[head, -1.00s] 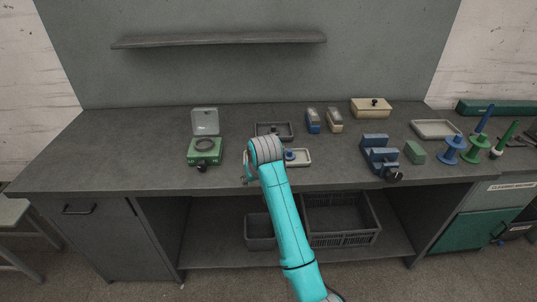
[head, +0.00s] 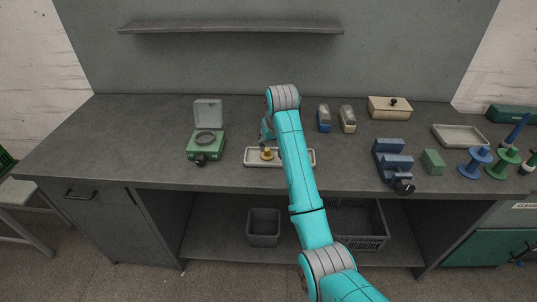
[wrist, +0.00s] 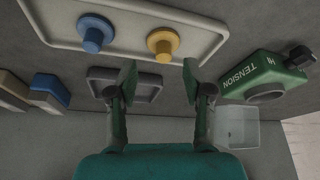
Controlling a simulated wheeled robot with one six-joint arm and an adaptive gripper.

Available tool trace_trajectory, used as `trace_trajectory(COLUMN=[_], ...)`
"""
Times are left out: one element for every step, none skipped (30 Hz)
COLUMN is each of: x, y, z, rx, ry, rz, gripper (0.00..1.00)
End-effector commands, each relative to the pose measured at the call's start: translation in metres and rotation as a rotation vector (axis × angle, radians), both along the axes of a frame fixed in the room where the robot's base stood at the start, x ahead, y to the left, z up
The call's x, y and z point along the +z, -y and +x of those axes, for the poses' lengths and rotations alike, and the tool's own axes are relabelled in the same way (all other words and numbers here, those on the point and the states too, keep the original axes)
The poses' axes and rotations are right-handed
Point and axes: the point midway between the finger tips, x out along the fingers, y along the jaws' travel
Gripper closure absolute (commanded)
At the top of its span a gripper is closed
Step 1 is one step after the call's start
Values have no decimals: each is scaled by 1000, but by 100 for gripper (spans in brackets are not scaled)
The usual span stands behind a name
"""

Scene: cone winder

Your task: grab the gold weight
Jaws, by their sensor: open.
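The gold weight (head: 267,154) is a small knobbed disc at the left end of a cream tray (head: 249,160) on the bench. In the wrist view the gold weight (wrist: 162,44) lies just beyond the fingertips, roughly in line with the gap between them. A blue weight (wrist: 95,34) sits beside it in the tray; my arm hides it in the head view. My gripper (wrist: 160,76) is open and empty, with no finger touching the gold weight. In the head view my gripper (head: 266,134) shows partly beside my wrist, close behind the gold weight.
A dark grey tray (wrist: 124,84) lies behind the cream one. Blue and beige blocks (head: 324,119) stand to the right, with a blue vise (head: 392,160) beyond. The bench's left end is clear.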

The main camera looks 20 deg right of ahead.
Motion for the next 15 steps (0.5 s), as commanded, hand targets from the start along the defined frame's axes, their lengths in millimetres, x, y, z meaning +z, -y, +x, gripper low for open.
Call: trace_trajectory(x=[-4, -6, -7, -8, -10, -12, -14, -17, -22, -25, -28, -33, -37, -41, -45], y=[0, 0, 0, 0, -1, -1, -1, -2, -2, -3, -3, -4, -4, -4, -4], z=[2, 2, 3, 3, 4, 7, 8, 11, 14, 18, 20, 24, 26, 27, 29], rx=[0, 0, 0, 0, 0, 0, 0, 0, 0, 0, 0, 0, 0, 0, 0], ry=[-1, -1, -1, -1, -1, 0, -1, -2, -2, -2, -2, -2, -3, -3, -1], rz=[0, 0, 0, 0, 0, 0, 0, 0, 0, 0, 0, 0, 0, 0, 0], gripper=[50, 50, 50, 50, 50, 50, 50, 50, 50, 50, 50, 50, 50, 50, 50])
